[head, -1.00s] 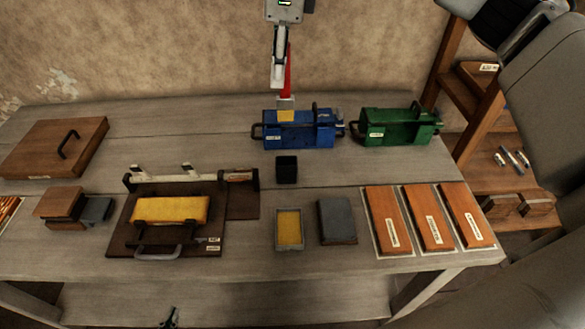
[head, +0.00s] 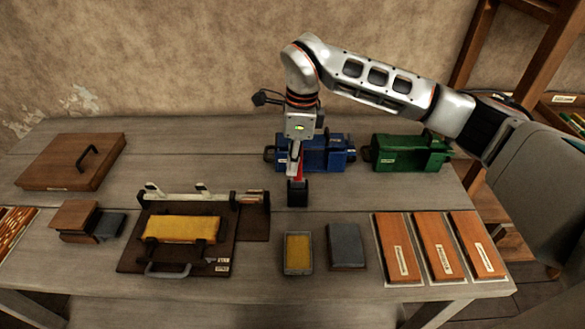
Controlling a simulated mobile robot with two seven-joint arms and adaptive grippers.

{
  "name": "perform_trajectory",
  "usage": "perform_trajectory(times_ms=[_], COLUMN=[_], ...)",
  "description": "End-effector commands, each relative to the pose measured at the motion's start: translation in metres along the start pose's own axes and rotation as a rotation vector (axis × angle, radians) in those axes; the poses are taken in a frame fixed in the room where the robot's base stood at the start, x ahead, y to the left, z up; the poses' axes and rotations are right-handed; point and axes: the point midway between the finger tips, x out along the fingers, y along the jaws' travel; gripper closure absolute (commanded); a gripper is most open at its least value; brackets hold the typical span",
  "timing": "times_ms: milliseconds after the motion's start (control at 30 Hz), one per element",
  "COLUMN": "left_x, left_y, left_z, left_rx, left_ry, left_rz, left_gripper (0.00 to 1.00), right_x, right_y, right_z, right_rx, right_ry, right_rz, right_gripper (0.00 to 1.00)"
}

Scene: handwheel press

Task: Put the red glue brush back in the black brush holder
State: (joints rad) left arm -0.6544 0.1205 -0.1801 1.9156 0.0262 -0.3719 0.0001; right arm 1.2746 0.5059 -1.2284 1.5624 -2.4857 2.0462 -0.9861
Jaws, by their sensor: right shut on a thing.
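The black brush holder (head: 298,194) is a small upright block-shaped cup on the table, in front of the blue press. My right gripper (head: 296,158) points down directly over it and is shut on the red glue brush (head: 300,168). Only a short part of the red handle shows between the fingers and the holder. The brush's lower end is hidden at the holder's mouth, and I cannot tell how deep it sits inside. The brush looks roughly upright. My left gripper is not in view.
The blue press (head: 328,154) and green press (head: 410,153) stand behind. A yellow pad tray (head: 298,272) and a grey block (head: 346,246) lie in front. A dark board with a yellow block (head: 182,229) is left. Three brown covers (head: 398,247) lie right.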

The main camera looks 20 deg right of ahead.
Motion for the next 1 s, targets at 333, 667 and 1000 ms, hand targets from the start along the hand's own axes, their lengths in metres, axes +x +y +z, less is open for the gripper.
perform_trajectory(times_ms=[333,667,1000], left_x=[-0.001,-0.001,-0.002], left_y=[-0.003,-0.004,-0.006], left_z=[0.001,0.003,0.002], left_rx=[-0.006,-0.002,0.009], left_ry=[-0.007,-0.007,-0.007], left_rz=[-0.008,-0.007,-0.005], left_gripper=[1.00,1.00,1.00], right_x=[0.025,0.028,0.026], right_y=[0.000,0.000,0.000], right_z=[-0.002,-0.003,-0.003], right_rx=[0.000,-0.001,0.000], right_ry=[0.000,0.001,0.001], right_rz=[0.001,0.001,0.001], right_gripper=[1.00,0.73,0.73])
